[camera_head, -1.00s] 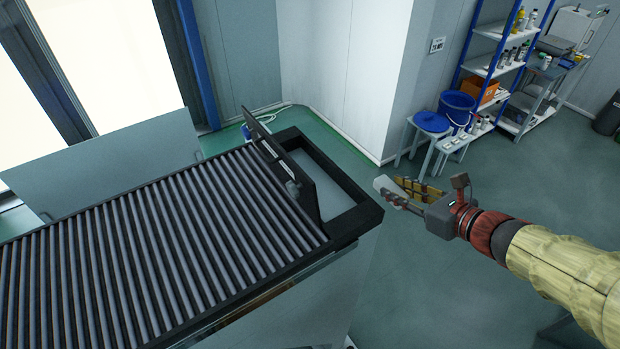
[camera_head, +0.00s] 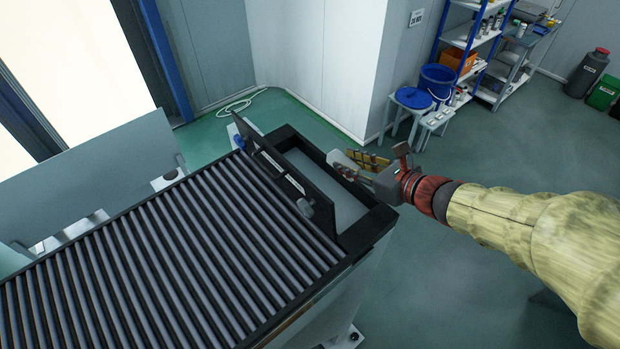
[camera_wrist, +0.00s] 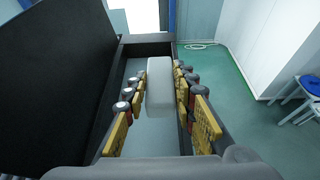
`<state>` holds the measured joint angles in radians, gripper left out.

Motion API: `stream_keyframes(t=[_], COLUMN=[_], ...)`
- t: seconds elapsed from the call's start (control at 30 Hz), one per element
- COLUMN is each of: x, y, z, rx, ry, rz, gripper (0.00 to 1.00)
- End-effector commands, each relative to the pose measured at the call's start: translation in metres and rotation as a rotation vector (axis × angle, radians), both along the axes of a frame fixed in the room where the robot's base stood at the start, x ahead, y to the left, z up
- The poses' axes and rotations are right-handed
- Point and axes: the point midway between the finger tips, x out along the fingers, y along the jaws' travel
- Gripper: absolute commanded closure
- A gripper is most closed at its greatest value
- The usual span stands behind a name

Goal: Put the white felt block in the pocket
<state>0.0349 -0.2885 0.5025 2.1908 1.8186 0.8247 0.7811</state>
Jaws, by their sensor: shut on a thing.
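The white felt block (camera_wrist: 160,88) is between the two fingers of my gripper (camera_wrist: 158,92) in the wrist view. In the head view, a pale end of the block (camera_head: 343,161) shows at the tip of my gripper (camera_head: 357,166). My gripper is shut on it, over or close to the right rim of the pocket. The pocket (camera_head: 335,190) is a black-framed recess with a pale floor at the end of the roller bed. Its floor also shows below the block in the wrist view (camera_wrist: 150,135). The height of the block above the floor is hard to tell.
A tilted black panel (camera_head: 300,185) stands along the pocket's roller side and fills the left of the wrist view (camera_wrist: 50,80). The roller bed (camera_head: 170,260) lies left. Blue stools, a bucket (camera_head: 437,80) and shelves stand far behind. Open floor lies to the right.

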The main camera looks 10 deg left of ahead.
Motion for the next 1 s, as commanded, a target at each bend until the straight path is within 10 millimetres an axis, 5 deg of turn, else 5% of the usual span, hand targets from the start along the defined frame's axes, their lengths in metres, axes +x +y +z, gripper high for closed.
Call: stream_keyframes(t=[0.23, 0.4, 1.0], x=[0.017, 0.025, 0.034], y=[0.055, 0.075, 0.095], z=[-0.026, -0.057, -0.112], rx=[-0.002, 0.0, -0.001], ry=[0.006, 0.006, 0.001], rz=[0.007, 0.003, 0.0], gripper=[0.95, 0.95, 0.95])
